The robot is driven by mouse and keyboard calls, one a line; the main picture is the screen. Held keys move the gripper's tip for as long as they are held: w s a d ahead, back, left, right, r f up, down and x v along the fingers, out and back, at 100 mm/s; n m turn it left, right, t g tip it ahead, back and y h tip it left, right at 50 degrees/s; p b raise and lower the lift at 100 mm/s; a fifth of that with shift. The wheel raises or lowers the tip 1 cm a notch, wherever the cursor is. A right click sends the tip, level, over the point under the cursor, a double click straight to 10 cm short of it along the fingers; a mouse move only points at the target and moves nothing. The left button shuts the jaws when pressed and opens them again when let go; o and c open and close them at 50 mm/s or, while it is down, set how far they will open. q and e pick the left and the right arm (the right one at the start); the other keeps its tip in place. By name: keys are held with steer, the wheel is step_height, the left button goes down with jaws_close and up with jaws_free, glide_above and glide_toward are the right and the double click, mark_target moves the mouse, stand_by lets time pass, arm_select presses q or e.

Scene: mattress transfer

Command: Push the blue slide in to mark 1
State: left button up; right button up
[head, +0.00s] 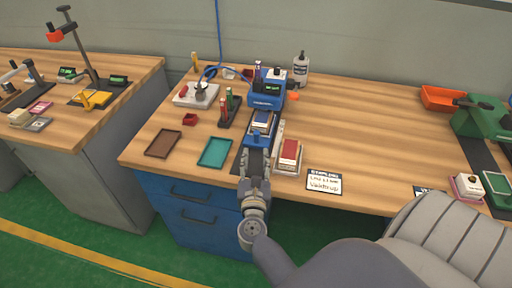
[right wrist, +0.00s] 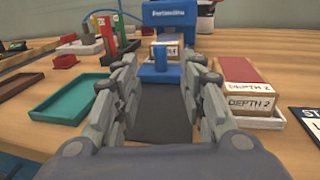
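The blue slide (head: 260,135) is at the front of a blue bench machine (head: 262,101) on the wooden table. In the right wrist view the slide's blue upright tab (right wrist: 161,58) stands in front of this block, straight ahead between the fingers. My right gripper (head: 255,153) is just in front of the slide, low over a dark strip. It also shows in the right wrist view (right wrist: 163,78), with its fingers apart and nothing clearly held. Contact with the slide cannot be told. Mark 1 is not readable. My left gripper is not in view.
Close right of the gripper is a red-topped stack (head: 289,152) labelled "DEPTH 2" in the wrist view. Left are a teal tray (head: 215,153), a brown tray (head: 163,144) and a rack of coloured tools (head: 229,110).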

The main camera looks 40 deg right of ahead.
steer(key=shift+v, duration=1.4)
